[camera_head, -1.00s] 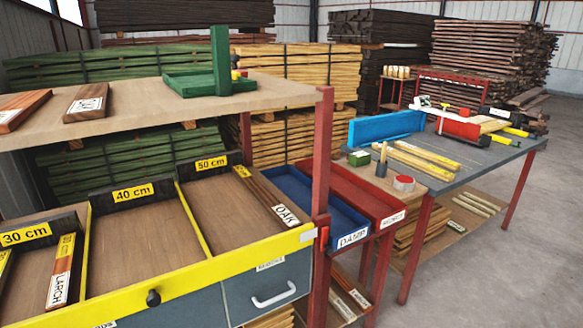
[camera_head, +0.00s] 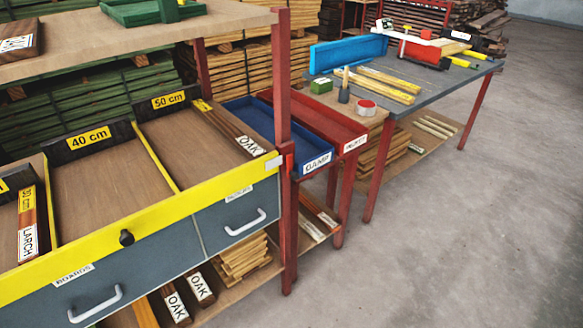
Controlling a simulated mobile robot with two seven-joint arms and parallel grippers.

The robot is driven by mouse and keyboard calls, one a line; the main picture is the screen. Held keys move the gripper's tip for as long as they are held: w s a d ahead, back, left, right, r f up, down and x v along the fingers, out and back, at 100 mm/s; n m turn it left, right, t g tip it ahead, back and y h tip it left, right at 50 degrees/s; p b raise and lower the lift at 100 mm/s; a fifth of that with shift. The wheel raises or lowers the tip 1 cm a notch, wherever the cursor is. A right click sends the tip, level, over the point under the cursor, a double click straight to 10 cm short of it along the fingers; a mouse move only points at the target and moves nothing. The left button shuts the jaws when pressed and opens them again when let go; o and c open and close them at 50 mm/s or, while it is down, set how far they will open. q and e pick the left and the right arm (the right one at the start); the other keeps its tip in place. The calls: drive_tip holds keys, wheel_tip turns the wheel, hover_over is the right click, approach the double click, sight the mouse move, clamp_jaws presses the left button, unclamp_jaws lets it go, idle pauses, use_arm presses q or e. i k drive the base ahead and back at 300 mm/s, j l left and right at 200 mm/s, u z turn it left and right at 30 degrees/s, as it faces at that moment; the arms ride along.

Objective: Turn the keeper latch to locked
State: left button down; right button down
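A yellow front rail (camera_head: 185,203) runs along the sorting bench, with a round black knob (camera_head: 126,237) on its face. At the rail's right end a small light grey plate (camera_head: 274,162) sits beside a red block (camera_head: 287,158) on the red post. I cannot tell for sure which of these parts is the keeper latch, or whether it stands locked. Neither of my grippers is in view.
Below are grey drawers (camera_head: 235,220). Blue (camera_head: 255,112) and red (camera_head: 318,122) trays stand right. Floor (camera_head: 440,250) at right is clear.

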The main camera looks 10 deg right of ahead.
sight(295, 176)
drive_tip(key=i+l+u, duration=0.1)
drive_tip(key=l, duration=0.3)
drive_tip(key=i+l, duration=0.25)
drive_tip(key=l, duration=0.15)
drive_tip(key=i+l+u, duration=0.15)
drive_tip(key=l, duration=0.3)
drive_tip(key=i+l+u, duration=0.1)
drive_tip(key=l, duration=0.3)
drive_tip(key=i+l, duration=0.15)
drive_tip(key=l, duration=0.3)
drive_tip(key=i+l+u, duration=0.15)
drive_tip(key=l, duration=0.3)
drive_tip(key=l+u, duration=0.1)
drive_tip(key=l, duration=0.35)
drive_tip(key=i, duration=0.05)
